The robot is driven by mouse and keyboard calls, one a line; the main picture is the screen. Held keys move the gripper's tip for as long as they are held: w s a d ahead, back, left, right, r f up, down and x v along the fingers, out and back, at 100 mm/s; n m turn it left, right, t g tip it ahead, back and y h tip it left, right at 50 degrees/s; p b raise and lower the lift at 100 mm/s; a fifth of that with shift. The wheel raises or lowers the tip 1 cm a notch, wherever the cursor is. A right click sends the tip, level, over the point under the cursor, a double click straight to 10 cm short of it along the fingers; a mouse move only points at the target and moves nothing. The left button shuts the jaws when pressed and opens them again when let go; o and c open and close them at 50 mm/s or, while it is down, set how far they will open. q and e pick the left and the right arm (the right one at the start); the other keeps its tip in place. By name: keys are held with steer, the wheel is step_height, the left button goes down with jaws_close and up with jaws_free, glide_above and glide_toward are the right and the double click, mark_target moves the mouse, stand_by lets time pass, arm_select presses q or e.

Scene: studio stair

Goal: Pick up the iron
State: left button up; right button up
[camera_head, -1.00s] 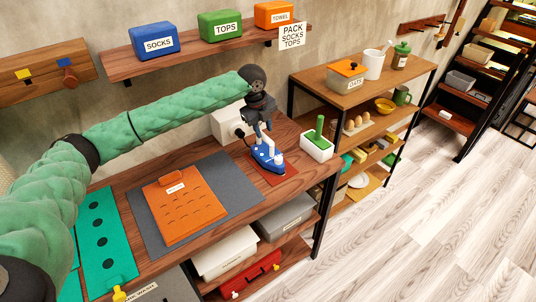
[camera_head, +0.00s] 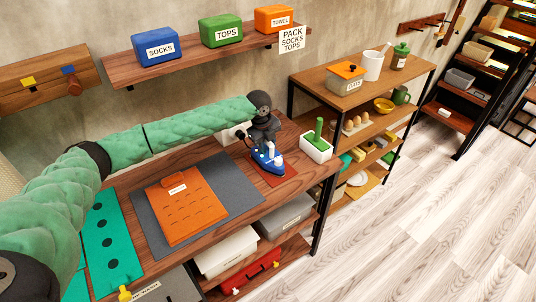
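The iron (camera_head: 266,160) is blue with a white upper part. It stands on a red-brown mat (camera_head: 279,177) near the right end of the wooden table. My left gripper (camera_head: 268,143) is over the iron, pointing down, with its fingers at the iron's upper part. The dark gripper body hides the handle, and I cannot tell whether the fingers touch it or are closed. My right gripper is not in view.
A white box with a green handle (camera_head: 317,142) stands right of the iron. A white device (camera_head: 236,131) is behind, against the wall. A grey mat with an orange folder (camera_head: 186,205) lies to the left. A shelf with labelled boxes (camera_head: 221,31) hangs above.

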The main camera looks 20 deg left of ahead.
arm_select(q)
steer(key=shift+f, duration=0.2)
jaws_close()
steer(key=shift+r, duration=0.1)
stand_by(1.2)
